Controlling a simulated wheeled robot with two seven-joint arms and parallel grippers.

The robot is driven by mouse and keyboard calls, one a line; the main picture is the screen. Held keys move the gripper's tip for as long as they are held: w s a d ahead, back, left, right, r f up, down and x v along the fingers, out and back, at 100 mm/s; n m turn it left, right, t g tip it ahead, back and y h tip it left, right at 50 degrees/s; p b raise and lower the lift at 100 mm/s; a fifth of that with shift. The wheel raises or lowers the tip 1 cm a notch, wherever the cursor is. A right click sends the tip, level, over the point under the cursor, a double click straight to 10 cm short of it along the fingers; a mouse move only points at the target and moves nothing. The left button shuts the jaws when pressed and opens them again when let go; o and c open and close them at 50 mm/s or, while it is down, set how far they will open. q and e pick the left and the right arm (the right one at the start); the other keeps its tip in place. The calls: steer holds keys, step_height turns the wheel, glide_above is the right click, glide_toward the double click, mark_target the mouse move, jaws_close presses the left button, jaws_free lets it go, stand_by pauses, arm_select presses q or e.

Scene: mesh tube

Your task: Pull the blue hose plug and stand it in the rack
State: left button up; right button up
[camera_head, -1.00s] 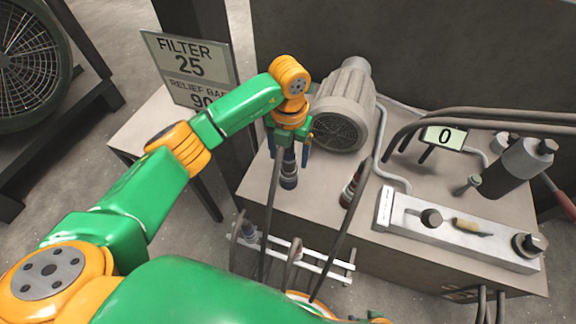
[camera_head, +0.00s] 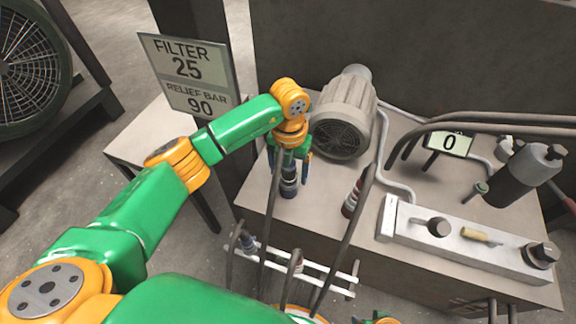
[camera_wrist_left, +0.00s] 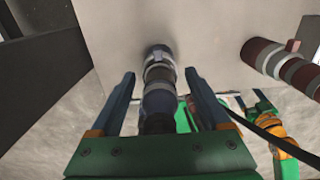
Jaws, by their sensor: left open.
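The blue hose plug (camera_head: 289,180) stands upright on the tank top, with a dark hose running from it. My left gripper (camera_head: 289,163) is over it with its jaws open. In the left wrist view the plug (camera_wrist_left: 158,88) lies between the two open fingers, with a visible gap on each side. The rack (camera_head: 322,272) is a pair of white rails along the tank's front side. Hoses and a blue-grey plug (camera_head: 249,243) are at its left part. A small green and orange part of my right arm shows at the bottom edge; its jaws cannot be made out.
A red-banded plug (camera_head: 351,200) with its own hose stands right of the blue one. A grey motor (camera_head: 343,115) is close behind my left gripper. A valve block (camera_head: 460,236), a cylinder (camera_head: 518,172) and a display reading 0 (camera_head: 449,142) are on the right.

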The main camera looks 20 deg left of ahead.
stand_by(0.8)
arm_select(q)
jaws_close()
steer(key=shift+r+p, duration=2.85)
steer(key=shift+r, duration=0.2)
